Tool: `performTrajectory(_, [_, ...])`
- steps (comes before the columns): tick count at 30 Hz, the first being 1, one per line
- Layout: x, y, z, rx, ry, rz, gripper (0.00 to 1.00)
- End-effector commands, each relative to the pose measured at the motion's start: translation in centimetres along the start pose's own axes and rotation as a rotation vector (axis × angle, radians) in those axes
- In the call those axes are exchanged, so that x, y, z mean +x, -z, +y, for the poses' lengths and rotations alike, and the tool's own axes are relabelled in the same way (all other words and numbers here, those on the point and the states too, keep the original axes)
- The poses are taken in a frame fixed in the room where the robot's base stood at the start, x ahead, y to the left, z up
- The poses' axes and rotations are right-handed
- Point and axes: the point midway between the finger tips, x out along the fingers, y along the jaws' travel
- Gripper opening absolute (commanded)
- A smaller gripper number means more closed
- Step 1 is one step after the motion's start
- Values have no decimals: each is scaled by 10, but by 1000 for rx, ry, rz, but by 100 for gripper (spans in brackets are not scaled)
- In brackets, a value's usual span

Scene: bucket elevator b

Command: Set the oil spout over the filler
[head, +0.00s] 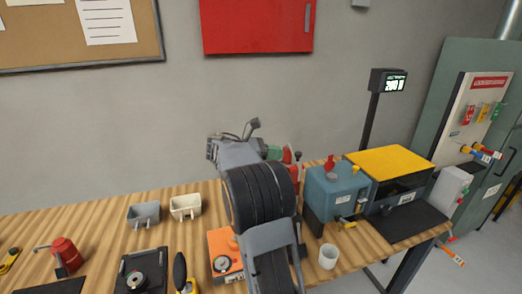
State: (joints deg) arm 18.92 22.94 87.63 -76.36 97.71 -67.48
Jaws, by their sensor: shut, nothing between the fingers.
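A red oil can (66,252) stands at the far left of the table, and its thin grey spout (43,247) points left. My arm reaches up the middle of the head view. My gripper (222,150) is at its far end, above the back of the table, shut and empty, well right of the can. Its fingers are mostly hidden by my wrist. Just right of it, a green part (273,152) with red pieces shows behind my arm. A blue housing (338,190) with a red knob on top stands to the right. I cannot tell which opening is the filler.
Two small bins, grey (144,214) and cream (185,206), sit at the back left. An orange box (224,256), a white cup (328,257) and a yellow-topped machine (390,162) stand around my arm. Bare wood (98,229) shows between the can and the bins.

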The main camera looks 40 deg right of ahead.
Motion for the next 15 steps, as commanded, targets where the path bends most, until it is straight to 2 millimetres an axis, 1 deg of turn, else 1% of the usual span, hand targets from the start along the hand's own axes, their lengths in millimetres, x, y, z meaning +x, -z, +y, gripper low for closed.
performTrajectory(1, [8, -2, 0, -1, 2, 0, 0])
performTrajectory(6, [28, -2, 0, 1, 1, -1, 0])
performTrajectory(10, [36, -1, 0, 0, -1, 0, 0])
performTrajectory(15, [40, 0, 0, 0, 0, 0, 0])
